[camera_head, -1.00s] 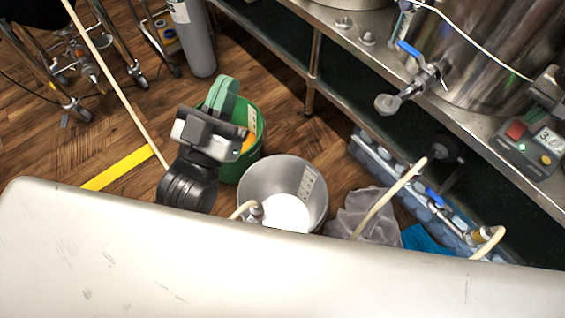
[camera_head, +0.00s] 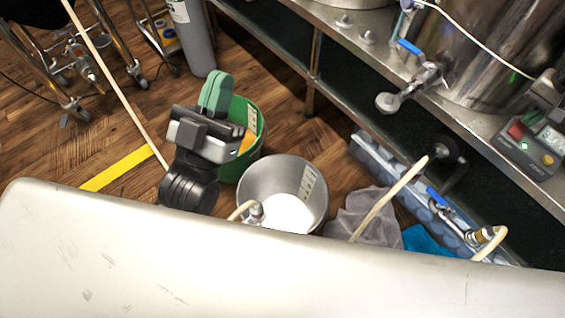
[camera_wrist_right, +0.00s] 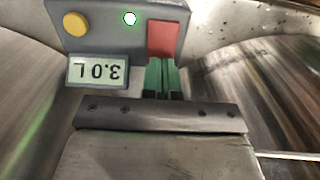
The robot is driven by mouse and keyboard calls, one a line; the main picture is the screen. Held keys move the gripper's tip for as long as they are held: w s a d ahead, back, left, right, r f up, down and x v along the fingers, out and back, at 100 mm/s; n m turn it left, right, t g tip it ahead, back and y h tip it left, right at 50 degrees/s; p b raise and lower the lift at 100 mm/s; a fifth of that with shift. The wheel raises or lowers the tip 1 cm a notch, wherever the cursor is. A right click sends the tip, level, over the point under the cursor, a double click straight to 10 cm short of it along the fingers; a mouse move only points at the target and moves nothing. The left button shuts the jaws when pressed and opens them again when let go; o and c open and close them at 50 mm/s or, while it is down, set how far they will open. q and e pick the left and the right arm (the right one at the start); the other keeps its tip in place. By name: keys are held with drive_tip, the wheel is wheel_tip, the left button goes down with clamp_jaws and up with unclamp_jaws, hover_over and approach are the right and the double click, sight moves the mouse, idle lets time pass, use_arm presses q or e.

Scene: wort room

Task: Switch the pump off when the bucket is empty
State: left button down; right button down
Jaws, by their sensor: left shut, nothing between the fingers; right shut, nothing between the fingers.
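The grey metal bucket (camera_head: 245,187) stands on the floor in the head view, with a bright white round area at its bottom; I cannot tell whether that is liquid or bare base. The pump's control box (camera_head: 530,158) sits on the bench at the right. In the right wrist view, it has a red button (camera_wrist_right: 163,36), a lit green lamp (camera_wrist_right: 130,18), a yellow knob (camera_wrist_right: 75,24) and a display (camera_wrist_right: 97,71) reading 3.0 L. My right gripper (camera_wrist_right: 162,64) is shut and empty, its tips at the red button's edge; contact is unclear. My left gripper (camera_head: 214,90) is shut and empty above the green bucket.
A green bucket (camera_head: 256,143) with something orange inside stands beside the metal one. A steel kettle (camera_head: 480,60) with a blue-handled valve stands on the bench (camera_head: 385,70). Grey cloth, blue cloth, hoses and a grey cylinder (camera_head: 193,40) are around.

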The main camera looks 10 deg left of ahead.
drive_tip(key=shift+f, duration=0.6)
drive_tip(key=shift+s+f+b, duration=0.1)
drive_tip(key=shift+b, duration=0.25)
drive_tip(key=shift+r+p, duration=0.4)
drive_tip(key=shift+p, duration=0.15)
drive_tip(key=shift+r, duration=0.4)
drive_tip(key=shift+r+p, duration=0.3)
drive_tip(key=shift+p, duration=0.25)
drive_tip(key=shift+r+p, duration=0.45)
drive_tip(key=shift+r, duration=0.05)
drive_tip(key=shift+r+p, duration=0.65)
drive_tip(key=shift+r, duration=0.1)
drive_tip(key=shift+r+p, duration=0.55)
use_arm(q)
wheel_tip(320, 180, down, 14)
drive_tip(key=a+g+y, duration=0.2)
drive_tip(key=g+y, duration=0.2)
drive_tip(key=g, duration=0.8)
drive_tip(key=shift+a+r+n+g, duration=0.2)
drive_tip(key=shift+n+g, duration=0.1)
drive_tip(key=shift+g, duration=0.1)
use_arm(e)
drive_tip(key=shift+r, duration=0.15)
use_arm(q)
drive_tip(key=shift+w, duration=0.1)
